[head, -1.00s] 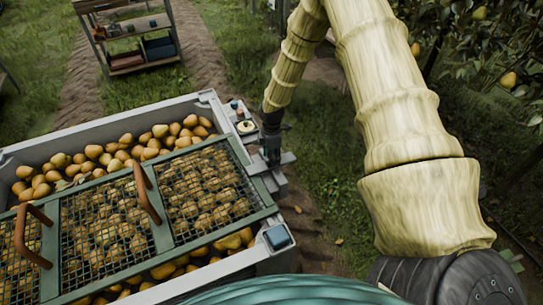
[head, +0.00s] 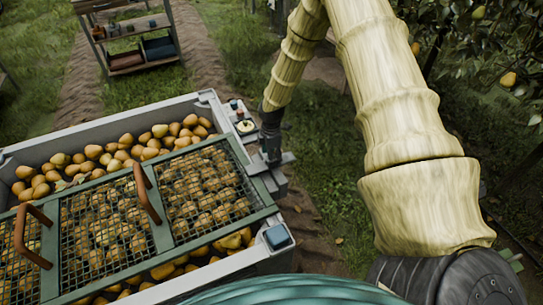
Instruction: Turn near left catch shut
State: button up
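A grey bin (head: 92,133) full of pears fills the left of the head view. A green-framed mesh lid (head: 161,233) with brown handles lies over its near part. My gripper (head: 270,158) is at the bin's right side, pointing down beside the lid's right end, by a grey block-like piece (head: 277,184). Whether that piece is a catch, and whether my gripper touches it, I cannot tell. The fingers are dark and small here, so their opening cannot be made out. No catch shows clearly; the bin's near left part lies outside the view.
A small ledge with a pale round item (head: 245,127) sits at the bin's right rim, close to my gripper. A blue-grey block (head: 278,237) sits on the near right corner. A shelf rack (head: 131,45) stands behind. Grass lies open to the right.

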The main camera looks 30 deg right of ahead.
notch_tip(320, 180, up, 12)
dwell(0.6)
jog(key=shift+f, duration=0.1)
dwell(0.4)
